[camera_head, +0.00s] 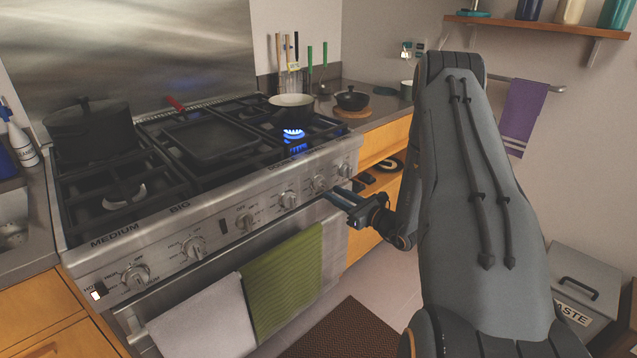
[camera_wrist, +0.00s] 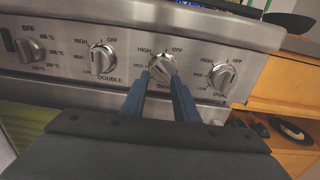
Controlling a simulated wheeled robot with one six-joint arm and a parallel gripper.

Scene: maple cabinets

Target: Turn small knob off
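The small knob (camera_wrist: 163,66) is a round metal stove knob in the middle of the wrist view, with HIGH and OFF printed above it. The label below it is partly hidden by my gripper. Its grip bar is tilted, not upright. It also shows on the front panel in the head view (camera_head: 319,183). My gripper (camera_wrist: 159,80) is open, with its two blue fingers apart at the knob's lower left and lower right. I cannot tell whether they touch it. In the head view my gripper (camera_head: 331,192) reaches to the panel. A blue flame (camera_head: 293,134) burns on a right-hand burner.
The double knob (camera_wrist: 102,58) is left of the small knob and the oval knob (camera_wrist: 222,77) is right of it, both close. The oven handle runs below, with a green towel (camera_head: 283,270) and a grey towel (camera_head: 203,320). A pan (camera_head: 291,103) sits behind the flame.

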